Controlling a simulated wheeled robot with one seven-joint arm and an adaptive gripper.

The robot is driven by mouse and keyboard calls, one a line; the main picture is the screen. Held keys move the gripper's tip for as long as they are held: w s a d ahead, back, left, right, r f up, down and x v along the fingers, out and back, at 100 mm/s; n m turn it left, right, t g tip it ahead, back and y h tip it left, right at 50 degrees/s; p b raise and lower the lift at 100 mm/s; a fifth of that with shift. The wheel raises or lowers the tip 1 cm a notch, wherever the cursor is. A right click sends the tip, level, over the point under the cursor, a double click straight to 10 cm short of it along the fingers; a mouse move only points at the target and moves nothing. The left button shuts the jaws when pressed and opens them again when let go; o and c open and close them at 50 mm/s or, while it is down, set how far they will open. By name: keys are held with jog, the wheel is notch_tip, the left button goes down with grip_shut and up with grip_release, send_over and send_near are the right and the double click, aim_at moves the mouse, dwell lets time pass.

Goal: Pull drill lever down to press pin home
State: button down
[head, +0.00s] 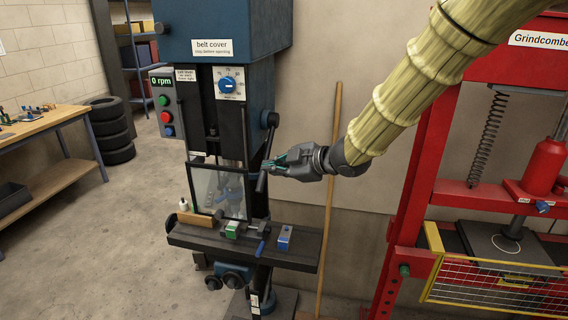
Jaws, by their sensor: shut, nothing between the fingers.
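The blue drill press (225,22) stands left of centre in the head view. Its black lever (268,140) hangs from the hub on the right side of the press, slanting down and slightly left to a dark grip. My gripper (272,165) comes in from the right, with its fingertips at the lower part of the lever. The fingers look closed; whether they touch the lever cannot be told. A vise with green and blue parts (232,229) sits on the drill table (305,256). The pin cannot be made out, and the clear guard (232,196) covers part of the spindle area.
A control box (163,105) reading 0 rpm is left of the press. A wooden pole (333,130) leans on the wall behind my arm. A red press frame (415,205) stands at right. A workbench (45,125) and stacked tyres (111,130) are at left. Floor between is clear.

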aim_at(264, 175)
jog(key=shift+w+a+f+p, duration=0.5)
jog(key=shift+w+f, duration=0.3)
jog(key=shift+w, duration=0.05)
jog(key=shift+w+a+f+p, duration=0.45)
jog(key=shift+w+f+p, duration=0.1)
jog(key=shift+w+f, duration=0.3)
jog(key=shift+w+a+f+p, duration=0.5)
jog(key=shift+w+f, duration=0.25)
jog(key=shift+w, duration=0.15)
jog(key=shift+f, duration=0.1)
jog(key=shift+w+d+f+b, duration=0.1)
jog(key=shift+w+f+b, duration=0.25)
jog(key=shift+b, duration=0.7)
jog(key=shift+s+r, duration=0.1)
